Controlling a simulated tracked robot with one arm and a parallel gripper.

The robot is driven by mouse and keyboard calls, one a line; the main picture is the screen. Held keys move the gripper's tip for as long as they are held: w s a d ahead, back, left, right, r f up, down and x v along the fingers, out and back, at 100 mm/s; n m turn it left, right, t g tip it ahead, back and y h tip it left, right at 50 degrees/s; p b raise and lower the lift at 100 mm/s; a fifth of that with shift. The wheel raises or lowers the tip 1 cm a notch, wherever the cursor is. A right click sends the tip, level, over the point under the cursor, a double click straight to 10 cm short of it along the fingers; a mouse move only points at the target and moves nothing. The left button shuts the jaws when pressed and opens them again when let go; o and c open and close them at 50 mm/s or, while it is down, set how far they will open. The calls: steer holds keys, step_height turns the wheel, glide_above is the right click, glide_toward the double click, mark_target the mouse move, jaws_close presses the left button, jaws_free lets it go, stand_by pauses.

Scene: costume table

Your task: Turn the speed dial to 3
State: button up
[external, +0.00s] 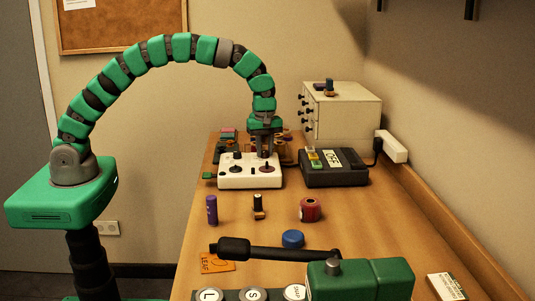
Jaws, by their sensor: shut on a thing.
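A white control box (236,181) stands near the far end of the wooden table. It has a dark knob (236,156) at its left and a dark control with a reddish disc (267,169) at its right. My gripper (265,152) points straight down over the right rear part of the box. Its jaws are shut on what appears to be a dial on the box; the jaws hide most of it. The labels and the dial's setting are too small to read, so I cannot tell which control is the speed dial.
A black device (336,178) with coloured keys stands close to the right of the box. A pale drawer cabinet (343,112) is behind it. A purple cylinder (211,210), a red roll (311,210) and a blue lid (293,239) stand nearer. A green machine (360,280) fills the front.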

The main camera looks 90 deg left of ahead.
stand_by(0.4)
steer(key=o, duration=1)
step_height(320, 180, up, 14)
steer(key=shift+f, duration=0.15)
steer(key=shift+w, duration=0.1)
